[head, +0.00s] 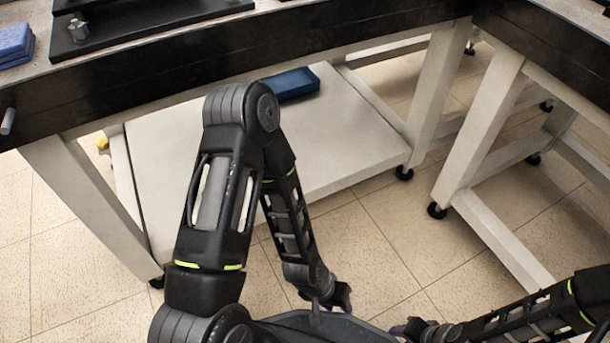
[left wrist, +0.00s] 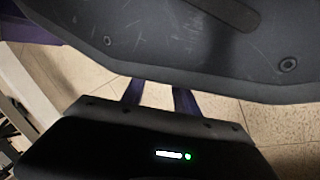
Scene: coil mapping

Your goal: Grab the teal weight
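I see no teal weight in either view. My left gripper (head: 338,297) hangs low over the floor, in front of my own body and well below the tabletop. In the left wrist view its two dark purple fingers (left wrist: 158,95) stand apart with floor tiles showing between them, so it is open and empty. The finger ends are hidden behind a dark grey panel in that view. My right gripper (head: 408,328) shows only in part at the bottom of the head view, and its finger gap is not clear.
A black-edged table (head: 250,62) crosses the top, with a black metal fixture (head: 150,22) and blue blocks (head: 14,42) at its left. A dark blue box (head: 292,84) lies on the white lower shelf (head: 345,135). A second table (head: 545,45) stands right. Tiled floor is open between.

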